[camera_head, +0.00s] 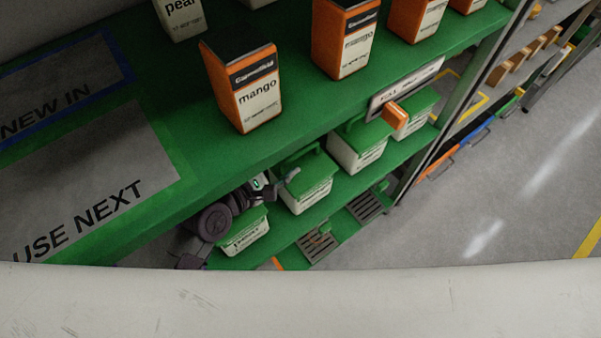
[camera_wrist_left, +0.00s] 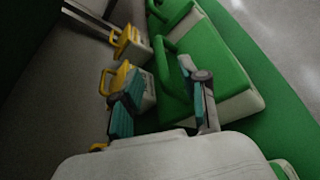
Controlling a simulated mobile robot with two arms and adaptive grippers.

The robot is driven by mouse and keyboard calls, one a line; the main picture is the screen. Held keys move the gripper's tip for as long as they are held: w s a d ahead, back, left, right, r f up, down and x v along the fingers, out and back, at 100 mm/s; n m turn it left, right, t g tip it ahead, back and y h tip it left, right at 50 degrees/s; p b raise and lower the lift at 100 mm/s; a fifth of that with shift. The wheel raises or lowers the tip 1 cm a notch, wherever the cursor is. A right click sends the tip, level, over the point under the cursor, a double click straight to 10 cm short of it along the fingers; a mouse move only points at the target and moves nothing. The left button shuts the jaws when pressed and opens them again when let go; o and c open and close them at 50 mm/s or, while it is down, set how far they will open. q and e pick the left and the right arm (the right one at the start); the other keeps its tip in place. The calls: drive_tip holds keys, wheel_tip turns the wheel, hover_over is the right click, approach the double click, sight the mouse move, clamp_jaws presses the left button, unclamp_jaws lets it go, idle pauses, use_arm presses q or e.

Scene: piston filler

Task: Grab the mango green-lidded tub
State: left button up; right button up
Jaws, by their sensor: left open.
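Green-lidded white tubs stand in a row on the lower green shelf in the head view: a front one (camera_head: 246,238), one behind it (camera_head: 312,190), and two farther back (camera_head: 360,150) (camera_head: 415,108). Their labels are too small to read, so I cannot tell which is mango. My left gripper (camera_head: 276,180) is open at the near end of the second tub. In the left wrist view my open left gripper (camera_wrist_left: 158,82) has one teal finger over a green-lidded tub (camera_wrist_left: 225,65) and the other on its left side. That tub's green handle lies close to the fingers.
An orange mango carton (camera_head: 258,100) and other cartons stand on the upper green shelf (camera_head: 150,65), above my left arm. Yellow-handled tubs (camera_wrist_left: 140,85) sit left of the green-lidded ones. Open floor (camera_head: 500,190) lies to the right.

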sight(294, 158)
use_arm(q)
drive_tip(key=shift+w+d+f, duration=0.1)
drive_tip(key=shift+w+d, duration=0.05)
drive_tip(key=shift+w, duration=0.15)
drive_tip(key=p+x, duration=0.1)
drive_tip(key=x, duration=0.3)
drive_tip(key=shift+d, duration=0.2)
drive_tip(key=shift+w+d+f, duration=0.15)
drive_tip(key=shift+w+d, duration=0.05)
drive_tip(key=shift+c, duration=1.5)
clamp_jaws()
use_arm(e)
drive_tip(key=shift+w+r, duration=0.55)
drive_tip(key=shift+w, duration=0.3)
